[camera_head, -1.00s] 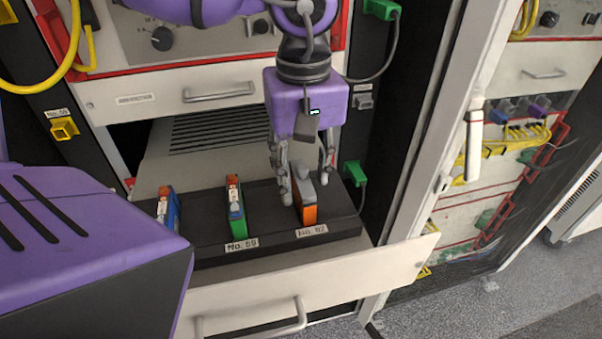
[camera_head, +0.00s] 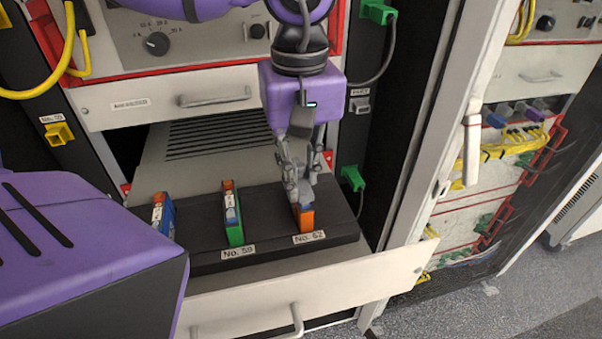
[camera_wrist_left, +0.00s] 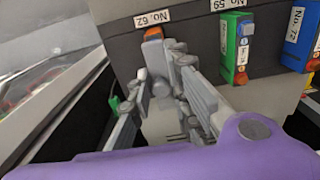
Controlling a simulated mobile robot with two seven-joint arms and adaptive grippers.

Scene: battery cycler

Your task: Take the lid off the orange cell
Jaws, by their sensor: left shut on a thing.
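The orange cell (camera_head: 306,221) stands upright in the black tray (camera_head: 275,253), at the label No. 62. Its orange end also shows in the wrist view (camera_wrist_left: 152,34), just beyond the fingertips. My left gripper (camera_head: 299,194) points down over this cell. Its fingers are shut on the grey lid at the top of the cell, and they hide most of the lid. I cannot tell whether the lid is still seated or slightly raised. My right gripper is not in view.
A green cell (camera_head: 233,220) stands at No. 59, left of the orange one, and a blue cell (camera_head: 163,214) stands further left. The tray sits in an open drawer (camera_head: 385,277). A green plug (camera_head: 352,178) hangs on a cable to the right.

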